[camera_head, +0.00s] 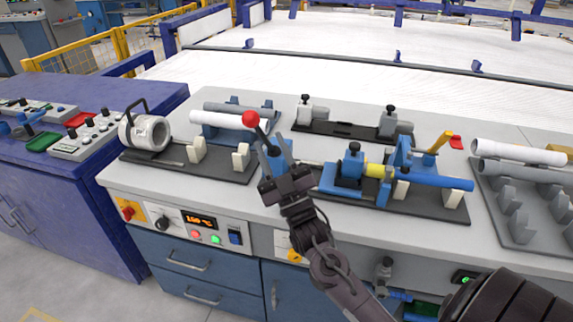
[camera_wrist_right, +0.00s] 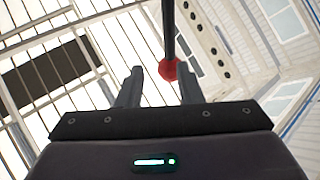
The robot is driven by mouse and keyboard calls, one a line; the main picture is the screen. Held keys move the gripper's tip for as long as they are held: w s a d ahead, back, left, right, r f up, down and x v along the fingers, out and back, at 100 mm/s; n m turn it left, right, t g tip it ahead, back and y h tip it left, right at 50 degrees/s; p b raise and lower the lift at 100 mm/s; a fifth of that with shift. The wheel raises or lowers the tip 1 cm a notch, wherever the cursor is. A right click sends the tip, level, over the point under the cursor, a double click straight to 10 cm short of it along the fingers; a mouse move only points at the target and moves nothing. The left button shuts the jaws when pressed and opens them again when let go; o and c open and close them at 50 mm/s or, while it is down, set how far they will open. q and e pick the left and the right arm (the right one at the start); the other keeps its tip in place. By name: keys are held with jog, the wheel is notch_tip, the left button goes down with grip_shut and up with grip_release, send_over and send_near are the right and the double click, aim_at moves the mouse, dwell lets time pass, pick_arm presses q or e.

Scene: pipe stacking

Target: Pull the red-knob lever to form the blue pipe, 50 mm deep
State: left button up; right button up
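The red knob (camera_head: 250,118) tops a dark lever above the workbench. My right gripper (camera_head: 270,137) is just beside and below it. In the right wrist view the red knob (camera_wrist_right: 168,70) lies near the fingertips, closer to the right finger, with its dark rod running up. The fingers of my right gripper (camera_wrist_right: 160,78) are apart; no grip on the knob shows. The blue pipe (camera_head: 442,181) lies horizontally in the blue fixture (camera_head: 352,166), with a yellow part (camera_head: 376,171) at its left. My gripper hides the lever's base. My left gripper is not in view.
A ring-shaped unit (camera_head: 150,133) with a handle stands left, near a white pipe (camera_head: 224,120). A yellow-handled lever (camera_head: 440,142) stands behind the blue pipe. A grey rack (camera_head: 528,232) with more pipes is at right. The front panel (camera_head: 180,219) has a lit readout.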

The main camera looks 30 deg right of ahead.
jog(key=s, duration=0.6)
jog(key=shift+s, duration=0.2)
jog(key=shift+w+a, duration=0.1)
jog(key=shift+a, duration=0.05)
